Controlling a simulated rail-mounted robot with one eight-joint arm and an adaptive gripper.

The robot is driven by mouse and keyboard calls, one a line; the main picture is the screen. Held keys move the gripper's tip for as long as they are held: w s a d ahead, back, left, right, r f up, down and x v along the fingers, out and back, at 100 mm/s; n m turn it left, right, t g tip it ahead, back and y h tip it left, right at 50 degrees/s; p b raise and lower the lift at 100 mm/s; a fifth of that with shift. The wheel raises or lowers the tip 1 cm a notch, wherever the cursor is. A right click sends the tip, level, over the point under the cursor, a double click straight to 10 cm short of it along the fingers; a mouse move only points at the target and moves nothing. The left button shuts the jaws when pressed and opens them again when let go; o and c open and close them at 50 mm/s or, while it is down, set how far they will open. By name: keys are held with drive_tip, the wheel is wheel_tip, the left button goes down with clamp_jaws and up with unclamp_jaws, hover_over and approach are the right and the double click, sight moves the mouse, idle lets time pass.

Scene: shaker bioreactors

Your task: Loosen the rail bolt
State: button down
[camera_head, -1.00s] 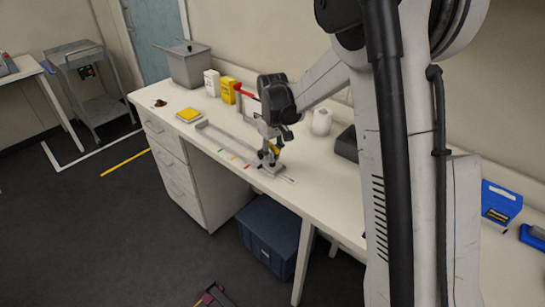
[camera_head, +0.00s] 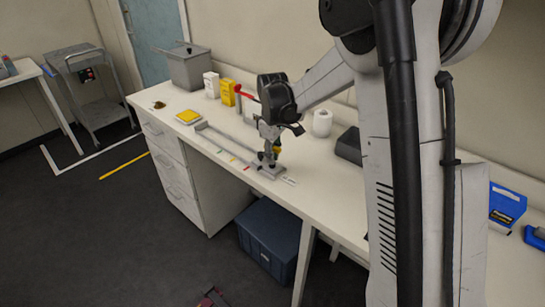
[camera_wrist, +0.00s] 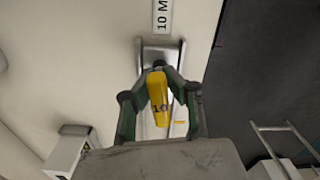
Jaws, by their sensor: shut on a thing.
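A pale metal rail (camera_head: 225,142) lies along the bench top. A grey block (camera_head: 268,172) is at its near end, under my gripper (camera_head: 270,158). In the wrist view my gripper (camera_wrist: 160,80) is shut on a yellow tool handle (camera_wrist: 158,100) marked "10". A dark round end shows at the handle's top. A shiny metal bracket (camera_wrist: 165,48) lies beyond the fingertips. The rail bolt cannot be made out; the gripper and tool cover that area, so I cannot tell whether the tool sits on it.
A label reading "10 M" (camera_wrist: 162,15) lies beyond the bracket. Small coloured marks (camera_head: 232,159) line the bench's front edge. A yellow-topped box (camera_head: 188,116), yellow carton (camera_head: 227,91), white roll (camera_head: 322,123) and dark box (camera_head: 349,145) stand around. A blue bin (camera_head: 270,236) is below.

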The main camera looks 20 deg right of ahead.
drive_tip(key=n+b, duration=0.1)
drive_tip(key=n, duration=0.2)
drive_tip(key=shift+f, duration=0.1)
drive_tip(key=shift+n, duration=0.9)
drive_tip(key=n+b, duration=0.1)
drive_tip(key=n, duration=0.3)
drive_tip(key=c, duration=1.8)
unclamp_jaws()
drive_tip(key=shift+w+d, duration=0.1)
drive_tip(key=shift+o, duration=0.2)
